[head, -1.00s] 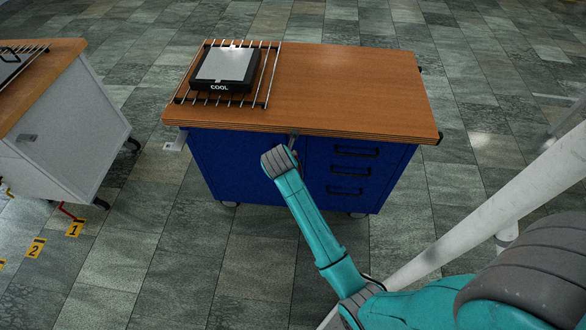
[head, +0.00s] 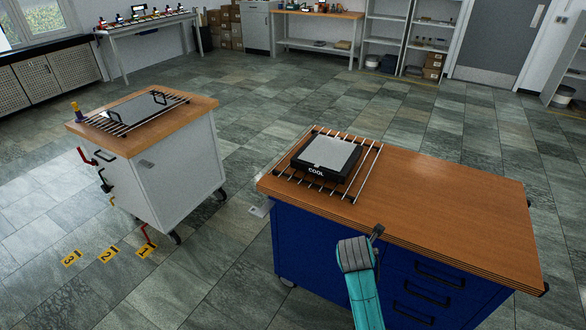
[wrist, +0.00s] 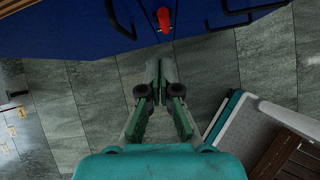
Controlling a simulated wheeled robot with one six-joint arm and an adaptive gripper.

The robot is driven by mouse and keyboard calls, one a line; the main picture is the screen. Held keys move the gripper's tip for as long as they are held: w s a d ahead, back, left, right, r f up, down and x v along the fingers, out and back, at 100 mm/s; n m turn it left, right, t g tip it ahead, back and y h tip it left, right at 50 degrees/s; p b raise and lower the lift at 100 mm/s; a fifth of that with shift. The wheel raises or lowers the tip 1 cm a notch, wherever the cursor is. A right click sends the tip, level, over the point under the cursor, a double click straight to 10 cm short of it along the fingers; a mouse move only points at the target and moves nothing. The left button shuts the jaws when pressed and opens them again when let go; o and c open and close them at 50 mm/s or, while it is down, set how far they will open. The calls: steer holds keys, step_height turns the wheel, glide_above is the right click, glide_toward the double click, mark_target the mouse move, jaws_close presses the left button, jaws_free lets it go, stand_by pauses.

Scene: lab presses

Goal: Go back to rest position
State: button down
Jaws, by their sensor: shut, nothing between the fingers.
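My gripper (wrist: 159,75) shows in the wrist view with its two green fingers together and nothing between them. It is over bare floor, beside the front of the blue cabinet (wrist: 60,25). A red handle (wrist: 163,20) on that cabinet is just beyond the fingertips in the picture, apart from them. In the head view my teal arm rises in front of the blue cabinet (head: 320,255); my fingers are not visible there.
A black plate marked COOL (head: 325,155) lies on a metal rack (head: 368,165) on the wooden top (head: 450,200). A white cabinet (head: 185,165) with red levers stands left. Yellow floor markers (head: 107,254) lie before it.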

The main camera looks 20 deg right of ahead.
steer(key=s+a+f+m+t+y, duration=0.1)
steer(key=s+a+f+m+t, duration=0.3)
steer(key=s+a, duration=0.45)
steer(key=s+a+f+m+t+y, duration=0.2)
steer(key=s+a+m, duration=0.45)
steer(key=s, duration=0.35)
steer(key=s+a+r+m+t+y, duration=0.1)
steer(key=s+a+r+m+t, duration=0.1)
steer(key=s+r+m, duration=0.4)
steer(key=s+a+r+m+t+y, duration=0.1)
steer(key=s+a+r+m+t, duration=0.2)
steer(key=s+r+m, duration=0.3)
steer(key=s+a+r, duration=0.1)
steer(key=s+r, duration=0.3)
steer(key=s, duration=0.2)
steer(key=shift+a+r+m+y, duration=0.3)
steer(key=shift+r+m, duration=0.05)
steer(key=shift+r, duration=0.05)
steer(key=shift+s, duration=0.1)
